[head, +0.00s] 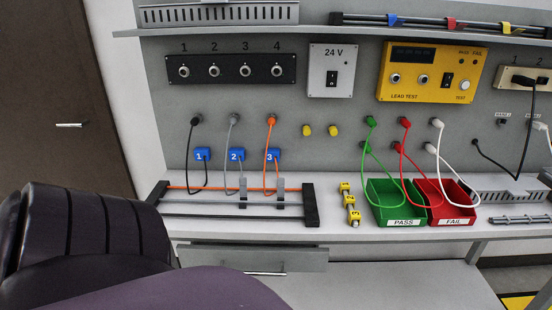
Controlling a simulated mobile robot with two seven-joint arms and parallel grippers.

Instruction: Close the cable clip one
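A low rack with black end blocks (311,205) and grey rails lies on the bench. Two small grey upright clips, one (242,188) near the middle and one (280,188) to its right, stand on it. I see no number on them and cannot tell whether they are open or shut. Blue tags marked 1 (203,154), 2 (236,155) and 3 (273,156) sit behind the rack. A black cable (191,165) hangs by tag 1, a grey one by tag 2, an orange one by tag 3. Neither gripper shows.
Yellow numbered pieces (350,200) lie right of the rack. A green PASS bin (404,222) and red FAIL bin (445,221) stand further right, with looped cables over them. A drawer (250,259) is below the bench. Dark rounded shapes block the lower left.

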